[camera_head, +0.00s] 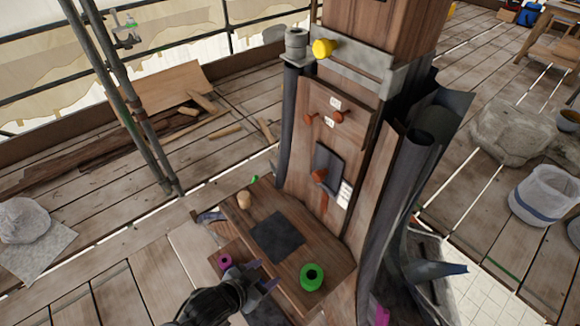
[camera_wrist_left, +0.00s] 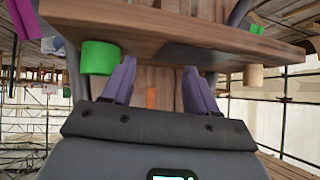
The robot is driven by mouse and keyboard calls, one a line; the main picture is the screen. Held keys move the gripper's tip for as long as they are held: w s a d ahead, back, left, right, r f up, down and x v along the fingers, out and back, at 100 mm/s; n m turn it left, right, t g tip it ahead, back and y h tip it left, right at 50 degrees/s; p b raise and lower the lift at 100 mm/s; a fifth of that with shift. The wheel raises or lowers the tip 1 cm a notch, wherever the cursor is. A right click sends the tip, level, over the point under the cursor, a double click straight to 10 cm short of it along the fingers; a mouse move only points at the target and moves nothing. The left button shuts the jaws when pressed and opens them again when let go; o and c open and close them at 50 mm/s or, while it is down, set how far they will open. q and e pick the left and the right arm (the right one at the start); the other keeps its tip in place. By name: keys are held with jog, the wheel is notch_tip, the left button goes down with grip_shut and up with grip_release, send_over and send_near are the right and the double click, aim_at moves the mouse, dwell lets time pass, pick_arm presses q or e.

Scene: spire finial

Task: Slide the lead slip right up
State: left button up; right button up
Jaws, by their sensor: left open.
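The lead slip appears to be the dark grey plate (camera_head: 327,163) on the front of the wooden post (camera_head: 352,113), with an orange knob (camera_head: 320,176) near its lower end. My left gripper (camera_head: 270,276) is open, with purple fingers, low at the front edge of the wooden shelf (camera_head: 335,250) and apart from the plate. In the left wrist view the open fingers (camera_wrist_left: 160,80) have nothing between them. A small orange patch (camera_wrist_left: 152,97), perhaps the knob, shows beyond them. The plate itself cannot be made out there. My right gripper is not in view.
On the shelf are a green ring (camera_head: 312,277), a dark square (camera_head: 277,235) and a pale wooden cylinder (camera_head: 244,199). Two orange pegs (camera_head: 337,116) sit above the plate. Dark rolled sheets (camera_head: 413,165) flank the post at right. A magenta ring (camera_head: 225,262) is near my gripper.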

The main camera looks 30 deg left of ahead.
pick_arm(q)
jog(key=w+r+m+t+h+p, duration=0.2)
jog(key=w+r+t+p, duration=0.3)
jog(key=r, duration=0.4)
jog(key=m+t+h+p, duration=0.2)
jog(key=h+p, duration=0.1)
send_near(315, 179)
jog(key=x, duration=0.7)
jog(key=shift+w+d+r, duration=0.15)
jog(key=shift+w+d, duration=0.05)
jog(key=shift+w, duration=0.15)
jog(key=shift+w+d, duration=0.25)
jog(key=shift+w, duration=0.45)
grip_shut()
